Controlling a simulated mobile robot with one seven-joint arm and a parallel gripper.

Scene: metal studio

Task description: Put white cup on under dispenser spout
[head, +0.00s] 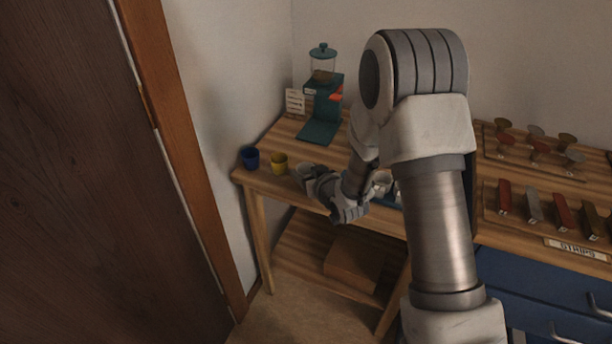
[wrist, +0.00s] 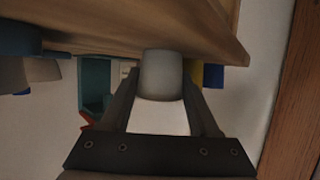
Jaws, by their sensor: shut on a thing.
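My gripper (head: 316,180) is at the front edge of the wooden table, with its fingers shut on a white cup (head: 303,171). In the wrist view, the cup (wrist: 162,75) sits between the two fingers and looks light grey. I cannot tell whether its base touches the tabletop. The teal dispenser (head: 325,98) with a clear jar on top stands at the back of the table, behind the cup. Its flat teal base (head: 318,131) is bare. The dispenser (wrist: 95,85) also shows at the left in the wrist view. The spout is too small to make out clearly.
A yellow cup (head: 279,163) and a blue cup (head: 250,158) stand left of the held cup. Another whitish cup (head: 382,181) is partly hidden behind my arm. A small sign (head: 295,101) stands beside the dispenser. A rack of strips (head: 533,207) is at the right.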

